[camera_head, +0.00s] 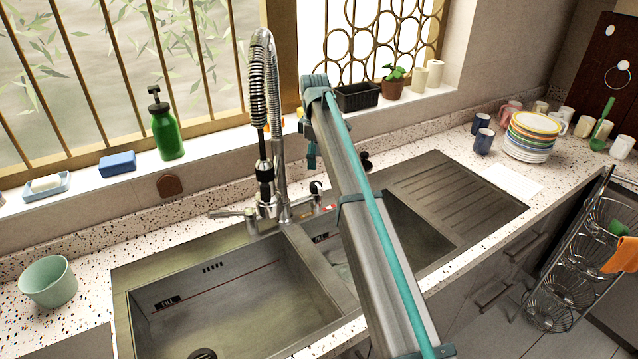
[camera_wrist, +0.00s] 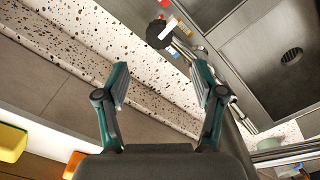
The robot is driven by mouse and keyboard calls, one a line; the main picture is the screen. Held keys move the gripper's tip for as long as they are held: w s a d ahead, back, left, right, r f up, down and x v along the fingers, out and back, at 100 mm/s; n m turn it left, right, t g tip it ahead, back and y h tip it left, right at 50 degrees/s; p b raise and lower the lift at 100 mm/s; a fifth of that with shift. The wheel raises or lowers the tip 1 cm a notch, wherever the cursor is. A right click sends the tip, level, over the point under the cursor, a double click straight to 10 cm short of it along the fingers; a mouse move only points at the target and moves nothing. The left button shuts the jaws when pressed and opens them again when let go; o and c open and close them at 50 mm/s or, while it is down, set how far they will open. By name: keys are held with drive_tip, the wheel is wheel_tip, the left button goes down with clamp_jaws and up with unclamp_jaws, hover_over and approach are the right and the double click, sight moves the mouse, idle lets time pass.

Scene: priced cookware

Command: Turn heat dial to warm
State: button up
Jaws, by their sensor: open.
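In the wrist view, a dark round knob (camera_wrist: 160,33), apparently the heat dial, sits by the sink with small red, yellow and blue marks beside it. Its setting cannot be read. In the head view, a small black-topped fitting (camera_head: 317,187) stands right of the tap near a red-and-white mark; it may be the same dial. My gripper (camera_wrist: 160,80) has its two teal fingers spread wide with nothing between them. The knob shows beyond the fingertips, apart from them. In the head view, my arm hides most of the gripper.
The tall spring tap (camera_head: 278,130) rises behind the double sink (camera_head: 235,310). A green bottle (camera_head: 165,130), blue sponge (camera_head: 118,163), planter (camera_head: 358,97) and potted plant (camera_head: 393,85) line the sill. Plates (camera_head: 530,137) are stacked at right. The drainboard (camera_head: 450,195) is clear.

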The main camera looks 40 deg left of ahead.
sight(316, 183)
wheel_tip(316, 183, down, 10)
drive_tip(key=p, duration=0.3)
drive_tip(key=shift+f, duration=0.2)
drive_tip(key=c, duration=1.1)
drive_tip(key=shift+c, duration=0.2)
drive_tip(key=shift+m, duration=0.4)
drive_tip(key=m+b, duration=0.1)
drive_tip(key=m, duration=0.2)
drive_tip(key=shift+m+b, duration=0.3)
drive_tip(key=shift+b, duration=0.05)
drive_tip(key=shift+m+b, duration=0.6)
drive_tip(key=shift+m, duration=1.6)
